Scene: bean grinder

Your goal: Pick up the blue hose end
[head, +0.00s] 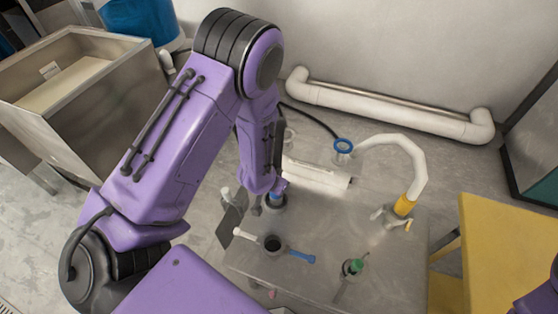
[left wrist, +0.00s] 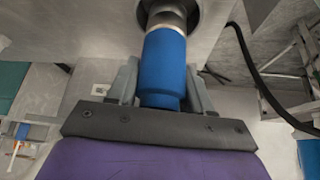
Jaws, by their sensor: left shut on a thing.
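The blue hose end (left wrist: 165,62) is a blue cylinder with a metal collar, standing between the two grey fingers of my left gripper (left wrist: 163,85) in the left wrist view. The fingers are shut on it. Its collar end meets a round dark fitting (left wrist: 184,10) at the top of that view; I cannot tell whether they are joined. In the head view my left gripper (head: 268,199) reaches down to the back left of the metal table (head: 385,262), and only a little blue (head: 279,186) shows beside it. My right gripper is not in view.
A blue ring (head: 343,146) with a black cable stands at the table's back. A white curved pipe with a yellow collar (head: 404,205) is at the right. A portafilter with a blue handle (head: 301,258) and a green-topped item (head: 355,266) lie in front. A yellow table (head: 510,250) stands right.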

